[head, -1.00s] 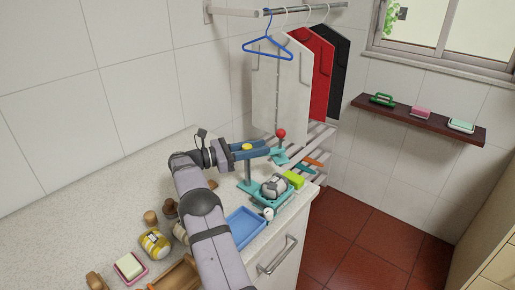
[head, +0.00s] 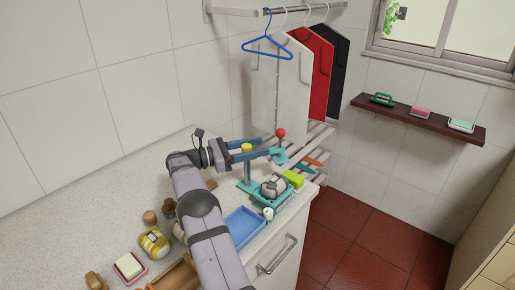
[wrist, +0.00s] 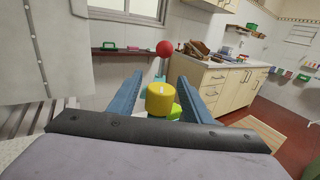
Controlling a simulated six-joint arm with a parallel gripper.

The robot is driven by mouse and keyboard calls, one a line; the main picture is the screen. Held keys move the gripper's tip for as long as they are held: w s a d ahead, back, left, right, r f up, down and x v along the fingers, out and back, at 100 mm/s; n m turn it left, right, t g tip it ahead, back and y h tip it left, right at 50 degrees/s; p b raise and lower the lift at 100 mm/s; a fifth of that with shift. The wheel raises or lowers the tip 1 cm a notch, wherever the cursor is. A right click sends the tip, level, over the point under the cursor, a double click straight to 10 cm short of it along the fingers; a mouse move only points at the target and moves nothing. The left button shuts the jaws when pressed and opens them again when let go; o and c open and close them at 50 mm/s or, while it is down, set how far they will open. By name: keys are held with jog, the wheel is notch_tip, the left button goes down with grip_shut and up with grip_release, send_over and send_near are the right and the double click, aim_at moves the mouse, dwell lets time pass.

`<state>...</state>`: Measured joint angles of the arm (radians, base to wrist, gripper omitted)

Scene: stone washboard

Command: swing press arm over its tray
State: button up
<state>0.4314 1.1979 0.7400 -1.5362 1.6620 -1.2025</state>
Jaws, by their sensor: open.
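The press stands on the counter in the head view, with a teal post (head: 248,173) and a yellow cap (head: 247,148). Its arm ends in a teal plate (head: 279,157) with a red knob (head: 281,133), which points to the back right, off the tray. The teal tray (head: 257,196) sits in front of the post and holds a grey-and-white bundle (head: 274,185). My gripper (head: 266,147) is open, its blue fingers on either side of the yellow cap. In the wrist view, the yellow cap (wrist: 160,98) shows between the fingers and the red knob (wrist: 164,48) beyond them. Contact is unclear.
A blue tray (head: 245,227), a yellow jar (head: 154,243) and a soap dish (head: 130,268) are on the counter. A yellow-green block (head: 293,179) lies beside the press tray. The counter's left part is clear.

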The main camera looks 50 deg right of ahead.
jog(key=b+v, duration=0.1)
jog(key=v, duration=0.5)
jog(key=shift+w+a+b, duration=0.2)
jog(key=shift+a+b, duration=0.15)
